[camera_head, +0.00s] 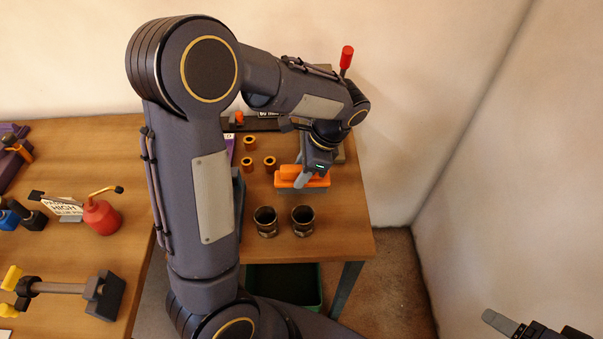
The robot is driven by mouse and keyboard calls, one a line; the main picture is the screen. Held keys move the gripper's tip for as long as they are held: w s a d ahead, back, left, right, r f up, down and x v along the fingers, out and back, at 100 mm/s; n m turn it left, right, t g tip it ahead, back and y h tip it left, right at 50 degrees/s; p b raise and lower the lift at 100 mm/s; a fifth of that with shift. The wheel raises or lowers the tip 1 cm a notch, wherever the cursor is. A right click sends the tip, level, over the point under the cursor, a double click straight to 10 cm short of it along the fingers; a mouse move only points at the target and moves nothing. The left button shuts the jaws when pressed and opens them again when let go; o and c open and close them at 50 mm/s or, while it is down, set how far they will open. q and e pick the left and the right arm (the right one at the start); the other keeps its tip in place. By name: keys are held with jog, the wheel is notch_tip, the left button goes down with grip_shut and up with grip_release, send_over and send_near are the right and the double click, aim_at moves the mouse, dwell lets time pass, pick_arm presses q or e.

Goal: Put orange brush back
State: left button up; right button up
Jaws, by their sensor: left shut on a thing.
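The orange brush (318,180) is at the right part of the wooden table, near the table's right edge. My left gripper (303,178) points down and is shut on the brush. Its fingers cover part of the brush, and I cannot tell whether the brush touches the tabletop. My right gripper (503,324) shows only in part at the bottom right corner, away from the table; its jaw opening does not show clearly.
Two dark metal cups (266,221) stand in front of the brush. Several small copper rings (248,143) lie left of it. A red-handled tool (346,59) rises behind my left wrist. A red oil can (101,216) stands on the left table. A green bin (284,285) sits below.

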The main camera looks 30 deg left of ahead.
pick_arm(q)
jog(key=shift+f, duration=0.85)
jog(key=shift+f, duration=0.2)
jog(key=o, duration=1.1)
jog(key=shift+r, duration=0.1)
